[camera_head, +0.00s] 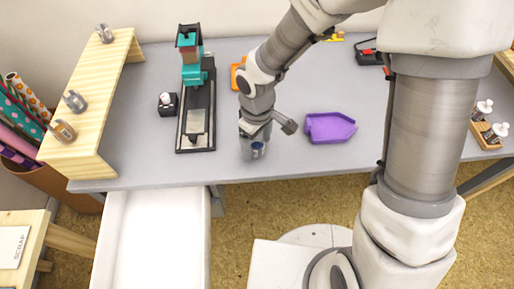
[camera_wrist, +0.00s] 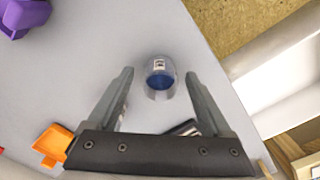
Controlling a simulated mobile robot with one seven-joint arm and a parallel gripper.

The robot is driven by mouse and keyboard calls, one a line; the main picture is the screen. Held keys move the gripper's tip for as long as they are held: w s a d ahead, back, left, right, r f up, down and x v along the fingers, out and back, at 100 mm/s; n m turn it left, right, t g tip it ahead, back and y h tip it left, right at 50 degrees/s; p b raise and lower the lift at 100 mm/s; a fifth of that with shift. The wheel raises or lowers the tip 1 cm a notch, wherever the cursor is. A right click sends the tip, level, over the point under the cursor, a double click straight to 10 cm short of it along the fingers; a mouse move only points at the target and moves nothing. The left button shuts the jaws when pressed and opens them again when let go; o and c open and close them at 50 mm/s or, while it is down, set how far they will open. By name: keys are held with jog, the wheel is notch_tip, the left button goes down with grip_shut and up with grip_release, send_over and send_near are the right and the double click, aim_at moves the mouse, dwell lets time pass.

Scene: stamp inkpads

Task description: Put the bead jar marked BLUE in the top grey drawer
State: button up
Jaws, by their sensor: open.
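A small clear jar with blue contents (camera_wrist: 160,80) stands on the grey desk (camera_wrist: 110,45). Its label is too small to read. In the head view the jar (camera_head: 257,150) is near the desk's front edge, just below my gripper (camera_head: 256,138). In the wrist view my gripper (camera_wrist: 160,88) is open, with one finger on each side of the jar and gaps between. A long pale, box-like shape with raised sides (camera_head: 150,245) sticks out from under the desk's front left; it looks like a pulled-out drawer. No grey drawer front shows clearly.
A wooden riser (camera_head: 108,85) with several small jars stands at the left. A stamp press (camera_head: 195,110) and a black-based bottle (camera_head: 167,104) stand left of my gripper. A purple tray (camera_head: 328,128) lies to its right, and a bottle rack (camera_head: 487,135) is at the far right.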

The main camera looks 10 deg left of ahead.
jog(key=shift+r, duration=0.1)
grip_shut()
jog(key=shift+r, duration=0.1)
dwell(0.3)
